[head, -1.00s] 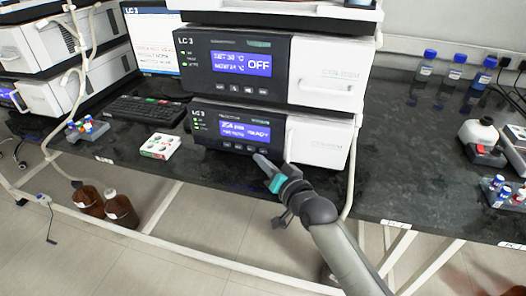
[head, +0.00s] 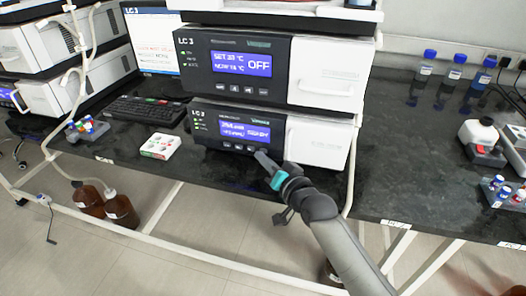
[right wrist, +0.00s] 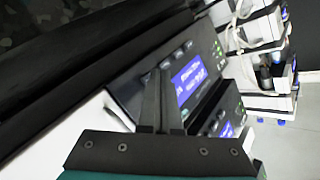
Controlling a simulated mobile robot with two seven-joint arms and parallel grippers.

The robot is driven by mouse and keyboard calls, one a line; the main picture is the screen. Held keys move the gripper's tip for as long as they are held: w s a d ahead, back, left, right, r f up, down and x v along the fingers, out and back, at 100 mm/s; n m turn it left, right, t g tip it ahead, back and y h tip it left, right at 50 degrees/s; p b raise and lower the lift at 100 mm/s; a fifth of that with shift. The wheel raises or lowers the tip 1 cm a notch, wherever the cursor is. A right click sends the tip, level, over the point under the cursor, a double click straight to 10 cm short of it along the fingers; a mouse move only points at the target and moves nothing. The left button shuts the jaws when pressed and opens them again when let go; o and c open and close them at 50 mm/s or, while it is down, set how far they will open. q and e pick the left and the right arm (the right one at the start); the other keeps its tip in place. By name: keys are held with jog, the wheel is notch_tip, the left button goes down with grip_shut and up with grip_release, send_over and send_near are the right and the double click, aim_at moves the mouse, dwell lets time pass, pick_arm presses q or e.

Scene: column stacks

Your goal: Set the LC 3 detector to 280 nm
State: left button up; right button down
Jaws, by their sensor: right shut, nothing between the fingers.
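The LC 3 detector (head: 232,128) is the lower black-fronted module in the head view. Its blue display (head: 244,132) is lit and shows small text with a word like READY at the right; the wavelength figure is too blurred to read. A row of small buttons (head: 238,147) runs below the display. My right gripper (head: 263,157) is shut and empty, its tip at or very near the right end of that button row; I cannot tell whether it touches. In the right wrist view, the shut fingers (right wrist: 160,95) point at the tilted panel beside its blue display (right wrist: 190,82). My left gripper is not in view.
Above the detector sits another LC 3 module (head: 240,65) whose display reads OFF. A monitor (head: 152,40) and keyboard (head: 150,110) stand left. A white-and-green box (head: 160,146) lies near the bench edge. Blue-capped bottles (head: 455,68) stand right; the bench (head: 400,160) between is clear.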

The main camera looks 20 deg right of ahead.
jog(key=shift+w+d, duration=0.25)
jog(key=shift+w, duration=0.1)
dwell(0.7)
jog(key=shift+s+a+r+p, duration=0.1)
jog(key=shift+s+a+p, duration=0.3)
jog(key=shift+s+p, duration=0.3)
jog(key=shift+a, duration=0.1)
jog(key=s+a+p, duration=0.2)
jog(key=s, duration=0.1)
jog(key=shift+s+p, duration=0.1)
jog(key=shift+p, duration=0.3)
jog(key=shift+s+a, duration=0.35)
jog(key=shift+s, duration=0.15)
